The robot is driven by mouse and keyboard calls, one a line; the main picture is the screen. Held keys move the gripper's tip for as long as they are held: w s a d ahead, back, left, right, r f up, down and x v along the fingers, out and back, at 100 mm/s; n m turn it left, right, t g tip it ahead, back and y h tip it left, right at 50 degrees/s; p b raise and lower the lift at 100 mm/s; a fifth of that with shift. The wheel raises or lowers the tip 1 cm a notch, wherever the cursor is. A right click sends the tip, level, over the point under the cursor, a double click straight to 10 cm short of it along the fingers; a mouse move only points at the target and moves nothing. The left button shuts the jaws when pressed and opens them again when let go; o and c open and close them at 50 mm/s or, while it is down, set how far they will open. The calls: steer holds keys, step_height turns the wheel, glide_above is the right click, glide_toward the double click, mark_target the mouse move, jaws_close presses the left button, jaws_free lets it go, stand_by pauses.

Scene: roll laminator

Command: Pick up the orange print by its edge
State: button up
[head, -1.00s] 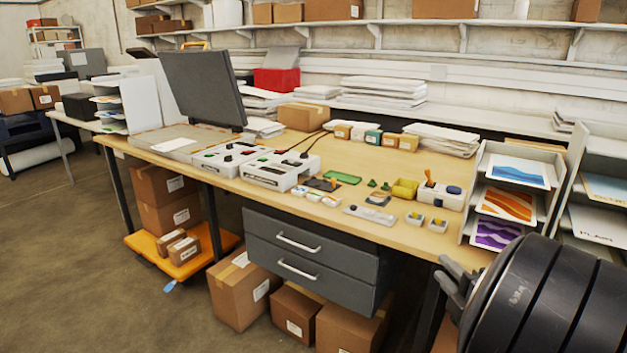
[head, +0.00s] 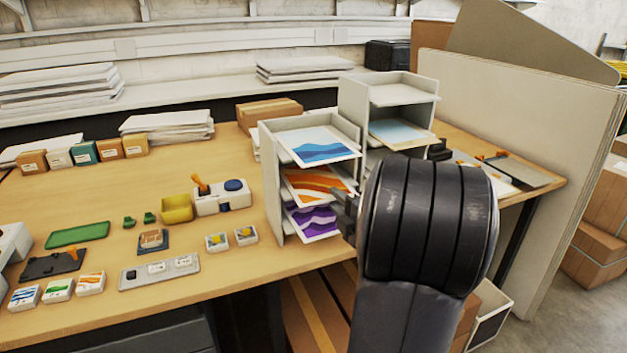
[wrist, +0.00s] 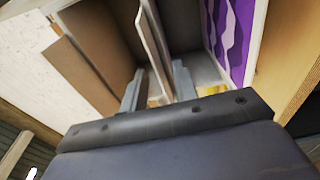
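The orange print (head: 318,185) lies in the middle level of a grey tray rack (head: 272,190), its front part jutting out. A blue print (head: 318,146) is above it and a purple print (head: 312,219) below; the purple one also shows in the wrist view (wrist: 232,35). My gripper (head: 346,205) is at the right front corner of the orange print, partly hidden by my black wrist. In the wrist view my gripper (wrist: 157,88) has its fingers apart, with a thin pale edge between or just beyond them. I cannot tell whether that edge is print or shelf, or whether it is touched.
A second rack (head: 400,95) with a pale blue print stands just behind and right. An upright partition (head: 520,150) closes off the right side. Left of the prints are a yellow bin (head: 176,209) and small devices on the wooden table (head: 215,280).

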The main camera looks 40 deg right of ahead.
steer(key=shift+w+d, duration=0.1)
steer(key=shift+w, duration=0.15)
steer(key=shift+c, duration=0.2)
jaws_close()
stand_by(0.3)
